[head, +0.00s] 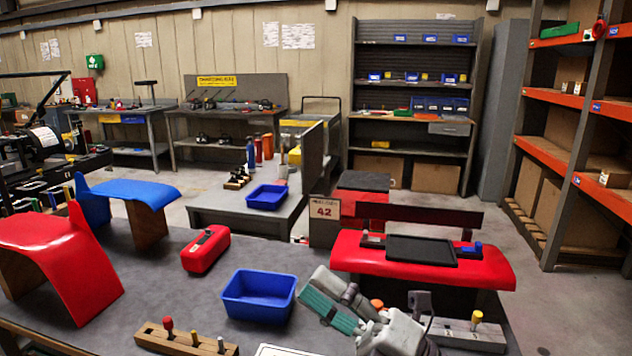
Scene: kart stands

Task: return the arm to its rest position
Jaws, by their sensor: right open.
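My right gripper (330,300) is at the bottom centre, over the grey work table (150,285). It is open and empty, with teal pads on its fingers. It is just right of a blue bin (258,296), and the bin looks empty. My right arm comes in from the bottom right, and its lower part is cut off by the frame edge. My left gripper does not show.
A red panel (425,268) with a black tray (422,250) is beyond the gripper. A red toolbox (205,249), a wooden peg block (185,340), and red (60,262) and blue (128,192) curved panels are to the left. A grey pegged block (468,333) is at the right.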

